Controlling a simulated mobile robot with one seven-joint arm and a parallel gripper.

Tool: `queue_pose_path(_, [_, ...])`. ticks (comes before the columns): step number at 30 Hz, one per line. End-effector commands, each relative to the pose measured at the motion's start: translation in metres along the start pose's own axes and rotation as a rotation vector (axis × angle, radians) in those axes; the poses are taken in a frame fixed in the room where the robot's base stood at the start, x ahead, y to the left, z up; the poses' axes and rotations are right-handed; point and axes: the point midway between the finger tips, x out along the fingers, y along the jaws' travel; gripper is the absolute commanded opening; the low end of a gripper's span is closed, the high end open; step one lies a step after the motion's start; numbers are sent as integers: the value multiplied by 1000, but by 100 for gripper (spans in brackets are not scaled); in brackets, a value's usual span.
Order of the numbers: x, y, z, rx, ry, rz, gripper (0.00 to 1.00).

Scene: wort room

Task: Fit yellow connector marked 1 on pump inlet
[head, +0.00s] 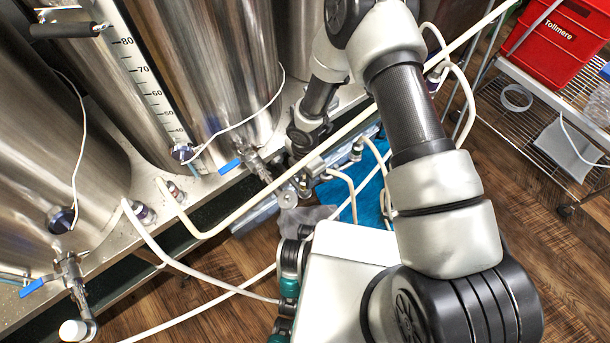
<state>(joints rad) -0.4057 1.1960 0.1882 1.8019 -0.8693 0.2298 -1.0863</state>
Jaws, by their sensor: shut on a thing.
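My arm reaches down behind the white hoses to the low front edge of the steel stand. My gripper (303,182) is small and partly covered at the end of the wrist, among metal fittings. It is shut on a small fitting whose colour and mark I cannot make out. I cannot pick out a yellow connector or a number 1 in this view. Metal pump parts (286,198) show close to my gripper, but I cannot tell which opening is the inlet, or whether the held fitting touches it.
Steel tanks (215,65) stand on a stand at left, with blue-handled valves (230,166). White hoses (225,222) cross in front of my wrist and over the floor. A wire rack (510,105) with a red crate (558,38) stands right.

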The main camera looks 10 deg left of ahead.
Motion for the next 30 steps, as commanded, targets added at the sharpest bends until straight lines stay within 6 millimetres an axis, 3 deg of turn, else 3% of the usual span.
queue_pose_path(30, [21,0,0,-1,0,0,2])
